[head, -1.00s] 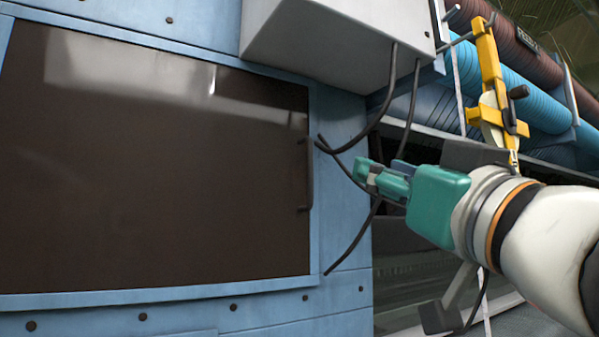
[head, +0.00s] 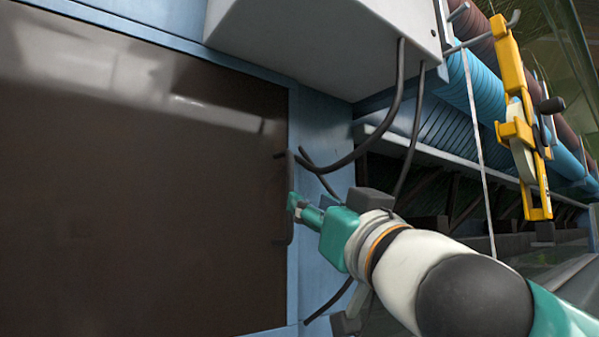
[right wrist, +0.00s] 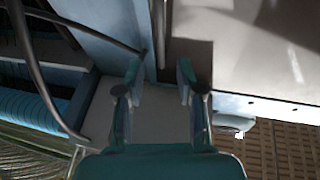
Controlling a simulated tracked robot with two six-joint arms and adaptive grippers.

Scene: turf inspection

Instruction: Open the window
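The window is a dark brown glossy pane (head: 130,200) in a blue frame, filling the left of the head view. Its thin dark upright handle (head: 289,200) is on the pane's right edge. My right gripper (head: 295,205) is beside the handle's middle, with its fingertips close to it; contact cannot be told. In the right wrist view the two teal fingers (right wrist: 158,75) are apart with nothing between their tips. A thin upright bar (right wrist: 161,30), seemingly the handle, shows just beyond them. The window looks shut. My left gripper is not in view.
A light grey box (head: 315,45) overhangs above the window's right side. Black cables (head: 400,90) hang from it behind and beside my right gripper. A yellow clamp-like tool (head: 520,120) hangs at the right, near blue and maroon ribbed rolls (head: 470,85).

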